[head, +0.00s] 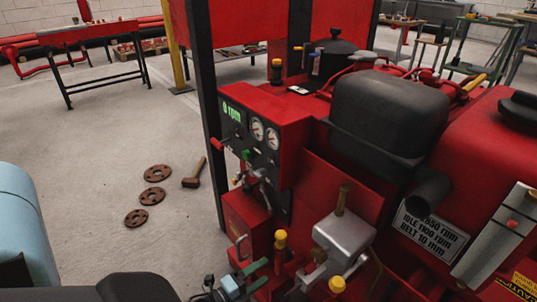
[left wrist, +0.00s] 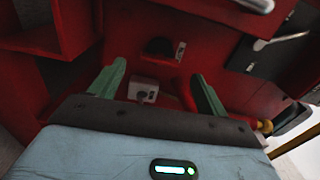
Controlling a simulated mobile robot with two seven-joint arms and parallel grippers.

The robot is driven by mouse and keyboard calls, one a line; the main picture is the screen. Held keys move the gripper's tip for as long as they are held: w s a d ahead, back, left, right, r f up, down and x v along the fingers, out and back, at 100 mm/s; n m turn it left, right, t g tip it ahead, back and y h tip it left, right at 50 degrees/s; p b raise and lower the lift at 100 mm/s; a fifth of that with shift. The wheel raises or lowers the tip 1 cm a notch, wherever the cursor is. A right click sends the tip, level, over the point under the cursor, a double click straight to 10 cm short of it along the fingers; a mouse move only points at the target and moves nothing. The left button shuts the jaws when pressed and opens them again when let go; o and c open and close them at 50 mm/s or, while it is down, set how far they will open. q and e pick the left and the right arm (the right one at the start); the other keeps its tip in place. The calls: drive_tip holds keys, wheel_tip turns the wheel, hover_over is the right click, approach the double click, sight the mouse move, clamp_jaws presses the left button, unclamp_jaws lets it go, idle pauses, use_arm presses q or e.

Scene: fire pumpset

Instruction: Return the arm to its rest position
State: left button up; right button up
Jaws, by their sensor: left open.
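My left gripper (head: 260,274) is low in the head view, in front of the red pumpset. Its green fingers are spread. In the left wrist view, the left gripper (left wrist: 159,69) is open and empty. A small grey box (left wrist: 143,91) with a round fitting shows beyond and between the fingers; I cannot tell how far away it is. The right gripper is not in view.
The red control panel (head: 262,125) with gauges stands above the gripper. A yellow-capped fitting (head: 280,240) and a grey metal housing (head: 342,240) are close on its right.

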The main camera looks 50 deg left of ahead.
use_arm(q)
drive_tip(key=shift+s, duration=0.65)
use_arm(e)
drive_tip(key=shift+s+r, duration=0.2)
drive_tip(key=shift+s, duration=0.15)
